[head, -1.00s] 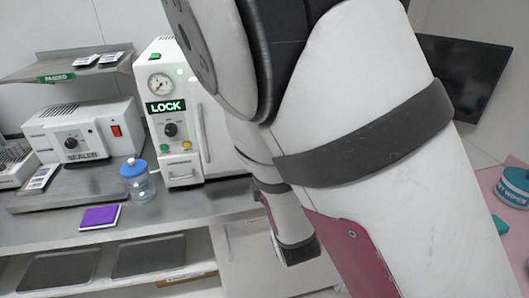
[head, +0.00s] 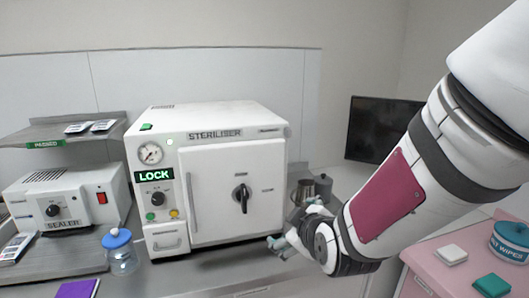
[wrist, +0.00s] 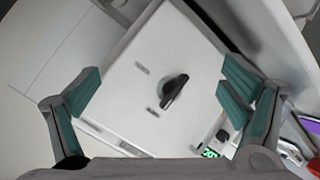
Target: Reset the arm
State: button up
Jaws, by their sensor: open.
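My arm comes in from the upper right of the head view and reaches down to the left. My gripper (head: 281,246) is in front of the lower right corner of the white steriliser (head: 232,172). In the wrist view my gripper (wrist: 160,90) is open, its teal finger pads wide apart with nothing between them. Beyond the pads the steriliser door (wrist: 165,80) shows tilted, with its black knob (wrist: 173,91) near the middle.
A sealer (head: 70,205) stands left under a shelf (head: 60,133) holding pouches. A blue-lidded jar (head: 121,252) and a purple pad (head: 77,289) are on the counter. Metal canisters (head: 322,187) stand behind my gripper. A pink cart (head: 428,262) with a wipes tub (head: 511,241) is right.

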jog(key=s+d+r+m+g, duration=0.2)
jog(key=s+d+m, duration=0.1)
jog(key=s, duration=0.5)
jog(key=s+d+r+m+g+h, duration=0.1)
jog(key=s+d+m, duration=0.3)
jog(key=s, duration=0.5)
jog(key=s+d+r+m+g+h, duration=0.1)
jog(key=s+d+r+m+g, duration=0.2)
jog(key=s, duration=0.6)
jog(key=d+r+g, duration=0.1)
jog(key=d, duration=0.1)
jog(key=shift+d+m, duration=0.4)
jog(key=shift+c, duration=0.3)
